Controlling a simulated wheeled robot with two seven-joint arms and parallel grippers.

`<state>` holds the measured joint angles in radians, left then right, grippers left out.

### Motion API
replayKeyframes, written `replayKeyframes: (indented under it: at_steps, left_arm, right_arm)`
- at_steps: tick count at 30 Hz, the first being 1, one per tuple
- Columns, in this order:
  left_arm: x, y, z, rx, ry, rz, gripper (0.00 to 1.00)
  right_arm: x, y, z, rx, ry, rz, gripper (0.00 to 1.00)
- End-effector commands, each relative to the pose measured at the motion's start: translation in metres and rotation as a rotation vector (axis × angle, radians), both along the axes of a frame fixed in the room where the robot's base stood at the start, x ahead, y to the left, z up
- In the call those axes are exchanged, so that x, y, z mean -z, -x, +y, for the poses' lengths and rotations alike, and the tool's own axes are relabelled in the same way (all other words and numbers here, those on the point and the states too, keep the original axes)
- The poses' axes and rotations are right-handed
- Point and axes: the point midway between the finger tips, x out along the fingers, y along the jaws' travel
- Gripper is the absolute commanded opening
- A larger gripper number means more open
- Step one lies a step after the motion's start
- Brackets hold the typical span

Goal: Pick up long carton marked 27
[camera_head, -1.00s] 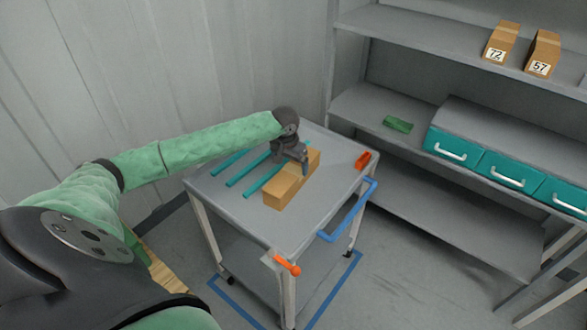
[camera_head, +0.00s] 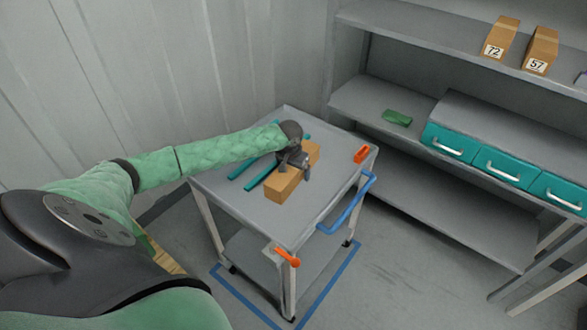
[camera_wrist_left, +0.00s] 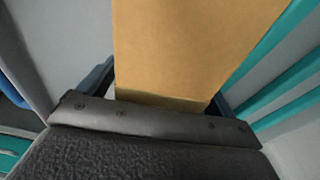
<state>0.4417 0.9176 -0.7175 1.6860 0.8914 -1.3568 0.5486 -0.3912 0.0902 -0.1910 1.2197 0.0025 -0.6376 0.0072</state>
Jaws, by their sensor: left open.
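A long tan carton (camera_head: 282,188) lies on the grey top of the cart (camera_head: 238,208); no number shows on its visible faces. My left gripper (camera_head: 294,168) is over the carton's middle, with a finger down on either side of it. In the left wrist view the carton (camera_wrist_left: 195,45) runs between the two dark fingers, which are open. Whether either finger touches it I cannot tell. My right gripper is not in view.
Teal rails (camera_head: 258,174) lie left of the carton. An orange item (camera_head: 361,154) sits near the cart's right corner, above a blue handle (camera_head: 347,208). Shelves at right hold cartons marked 72 (camera_head: 500,38) and 57 (camera_head: 541,50), teal drawers (camera_head: 497,166) and a green item (camera_head: 397,118).

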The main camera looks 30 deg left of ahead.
Motion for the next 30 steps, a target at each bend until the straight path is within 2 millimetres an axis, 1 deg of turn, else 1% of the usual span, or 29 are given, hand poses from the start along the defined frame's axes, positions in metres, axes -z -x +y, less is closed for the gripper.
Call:
replayKeyframes:
  at_steps: [7,9,11,12,14,15,16,23,28,29,30]
  left_arm:
    - [0.001,0.0,0.0,0.0,0.0,0.0,0.91]
    - [0.001,0.0,0.0,0.0,0.0,0.0,0.77]
    - [0.001,0.0,0.0,0.0,0.0,0.0,0.65]
    - [0.001,0.0,0.0,0.0,0.0,0.0,0.58]
    - [0.001,0.0,0.0,0.0,0.0,0.0,0.46]
    - [0.001,0.0,0.0,0.0,0.0,0.0,0.38]
    - [0.001,0.0,0.0,0.0,0.0,0.0,0.33]
    - [0.0,-0.001,0.0,0.0,0.0,-0.001,0.33]
    - [-0.006,-0.001,0.0,0.0,0.001,-0.003,0.33]
    - [-0.008,-0.001,0.0,0.0,0.001,-0.003,0.33]
    - [-0.011,-0.001,0.0,0.0,0.001,-0.002,0.33]
  right_arm:
    - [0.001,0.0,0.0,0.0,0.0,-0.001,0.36]
    - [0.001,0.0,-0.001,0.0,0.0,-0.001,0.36]
    - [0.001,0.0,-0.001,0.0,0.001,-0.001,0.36]
    - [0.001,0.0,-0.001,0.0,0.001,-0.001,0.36]
    - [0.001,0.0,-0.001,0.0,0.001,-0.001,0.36]
    - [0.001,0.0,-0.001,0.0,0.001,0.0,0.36]
    - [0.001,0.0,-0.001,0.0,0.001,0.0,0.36]
    - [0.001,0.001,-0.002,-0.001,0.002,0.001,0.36]
    - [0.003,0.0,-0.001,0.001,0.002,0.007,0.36]
    - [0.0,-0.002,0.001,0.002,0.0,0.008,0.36]
    - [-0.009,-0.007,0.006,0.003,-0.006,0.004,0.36]
